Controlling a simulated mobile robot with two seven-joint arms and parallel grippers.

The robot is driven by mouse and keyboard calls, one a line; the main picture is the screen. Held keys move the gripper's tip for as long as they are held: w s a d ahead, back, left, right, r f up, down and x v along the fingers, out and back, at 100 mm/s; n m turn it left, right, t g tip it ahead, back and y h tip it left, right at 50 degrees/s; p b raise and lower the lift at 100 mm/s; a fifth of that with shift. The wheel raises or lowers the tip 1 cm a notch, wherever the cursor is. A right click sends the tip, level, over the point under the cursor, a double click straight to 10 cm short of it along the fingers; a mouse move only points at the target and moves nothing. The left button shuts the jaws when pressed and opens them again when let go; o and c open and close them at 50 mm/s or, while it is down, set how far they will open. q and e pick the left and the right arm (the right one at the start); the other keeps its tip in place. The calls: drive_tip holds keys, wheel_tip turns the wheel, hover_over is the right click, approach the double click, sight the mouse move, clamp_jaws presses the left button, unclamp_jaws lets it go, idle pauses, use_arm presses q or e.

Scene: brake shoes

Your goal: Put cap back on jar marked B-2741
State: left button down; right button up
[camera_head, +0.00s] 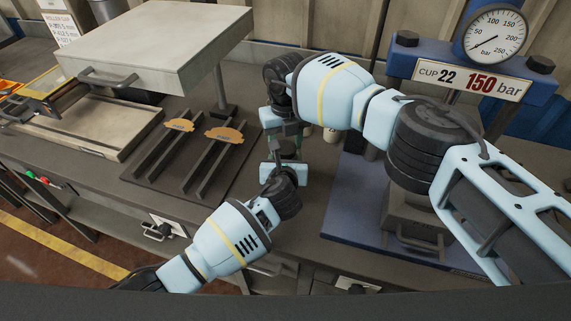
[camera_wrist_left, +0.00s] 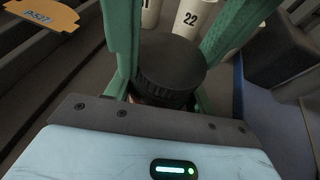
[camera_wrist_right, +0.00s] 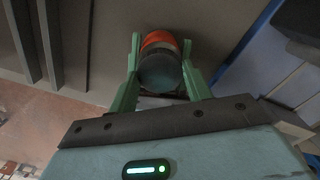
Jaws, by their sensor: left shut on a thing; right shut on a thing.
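A black ribbed cap (camera_wrist_left: 172,62) shows in the left wrist view, with a narrow brownish part of the jar (camera_wrist_left: 142,99) under it. My right gripper (camera_head: 288,138) reaches down from above, shut on the cap with its green fingers on either side. My left gripper (camera_head: 286,158) comes from the near side, lower down, shut on the jar. The right wrist view shows the dark round cap (camera_wrist_right: 160,73) and an orange band (camera_wrist_right: 158,39) beyond it. I cannot tell whether the cap is seated on the jar. The marking B-2741 is not readable.
White cups, one marked 22 (camera_wrist_left: 190,20), stand behind the grippers. A rack (camera_head: 180,160) with orange-tan plates is to the left. A blue press with a gauge (camera_head: 495,35) is to the right. A grey lidded box (camera_head: 155,45) stands at the back left.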

drive_tip(key=m, duration=0.3)
drive_tip(key=o, duration=1.1)
drive_tip(key=shift+r, duration=0.1)
drive_tip(key=shift+r, duration=2.15)
drive_tip(key=shift+c, duration=0.5)
